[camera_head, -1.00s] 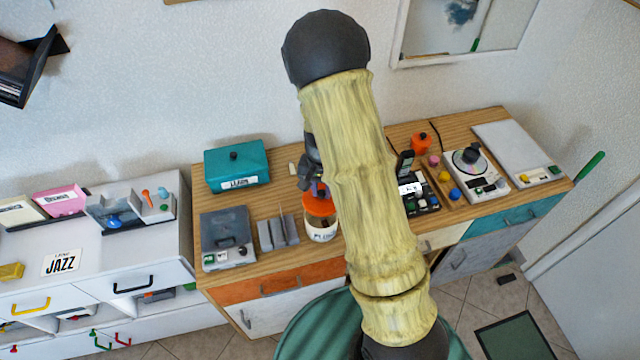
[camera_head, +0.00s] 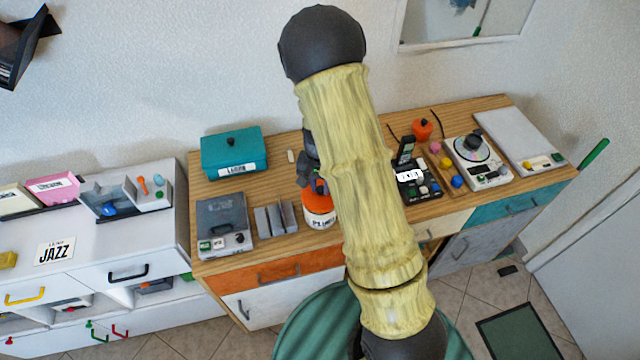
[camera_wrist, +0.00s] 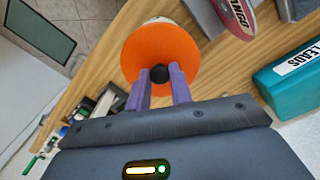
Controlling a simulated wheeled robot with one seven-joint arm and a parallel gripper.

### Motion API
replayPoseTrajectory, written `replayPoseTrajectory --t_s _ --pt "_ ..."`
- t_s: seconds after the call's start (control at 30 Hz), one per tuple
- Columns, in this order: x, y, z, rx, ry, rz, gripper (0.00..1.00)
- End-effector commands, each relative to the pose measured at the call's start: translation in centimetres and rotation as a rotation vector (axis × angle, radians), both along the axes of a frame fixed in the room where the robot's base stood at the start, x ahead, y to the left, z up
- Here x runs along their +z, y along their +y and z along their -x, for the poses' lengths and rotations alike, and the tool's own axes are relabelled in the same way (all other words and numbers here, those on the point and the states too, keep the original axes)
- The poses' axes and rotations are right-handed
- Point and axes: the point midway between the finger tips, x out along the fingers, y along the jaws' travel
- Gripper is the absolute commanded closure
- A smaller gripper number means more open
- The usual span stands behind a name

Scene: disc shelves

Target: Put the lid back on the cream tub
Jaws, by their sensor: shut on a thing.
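The cream tub (camera_head: 321,219) stands on the wooden counter, partly behind my arm, with its printed label facing front. The orange lid (camera_head: 316,200) sits at the tub's top, with no clear gap between them in the head view. In the wrist view the orange lid (camera_wrist: 160,48) is seen from above and hides nearly all of the tub. My gripper (camera_wrist: 160,76) has its two purple fingers shut on the lid's black knob (camera_wrist: 160,72). In the head view the gripper is mostly hidden by my arm. Whether the lid is fully seated cannot be told.
Left of the tub are grey upright slots (camera_head: 276,218) and a grey box with buttons (camera_head: 225,222). A teal lidded box (camera_head: 234,153) stands behind. Right of my arm are a black device (camera_head: 416,182), a turntable (camera_head: 472,160) and a small orange pot (camera_head: 422,130).

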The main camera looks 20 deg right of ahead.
Motion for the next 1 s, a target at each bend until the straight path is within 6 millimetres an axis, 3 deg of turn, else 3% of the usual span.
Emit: replayPoseTrajectory --t_s 0.3,1.0 --pt "-2.3 0.0 0.0 0.001 0.000 0.000 1.00" --pt "-2.2 -0.1 0.0 -0.002 0.000 0.000 1.00"
